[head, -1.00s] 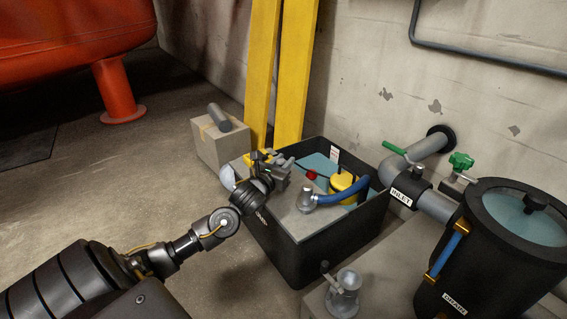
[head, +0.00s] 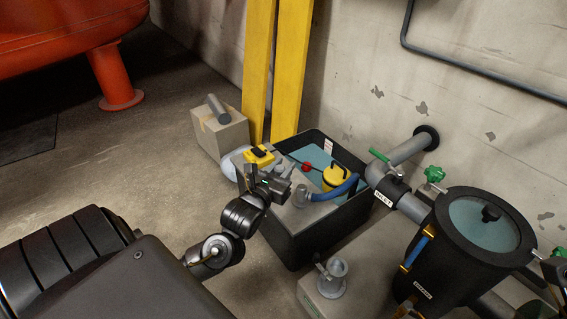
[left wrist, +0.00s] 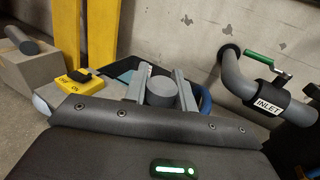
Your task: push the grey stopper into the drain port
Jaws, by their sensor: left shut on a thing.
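My left gripper (head: 276,180) is shut on the grey stopper. In the left wrist view the stopper (left wrist: 161,91) shows as a short round grey plug between the two fingers. In the head view the gripper is above the grey board over the black tub, and the stopper is hard to make out there. A DRAIN label (head: 422,290) sits low on the side of the black canister (head: 462,262). The drain port opening itself cannot be made out.
The black tub (head: 290,248) holds a yellow pump (head: 335,177) with a blue hose (head: 336,190). A yellow device (head: 258,158) lies beside my gripper. The inlet pipe (head: 408,150) and green valve handles (head: 433,174) stand at the right. A grey fitting (head: 332,280) stands in front.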

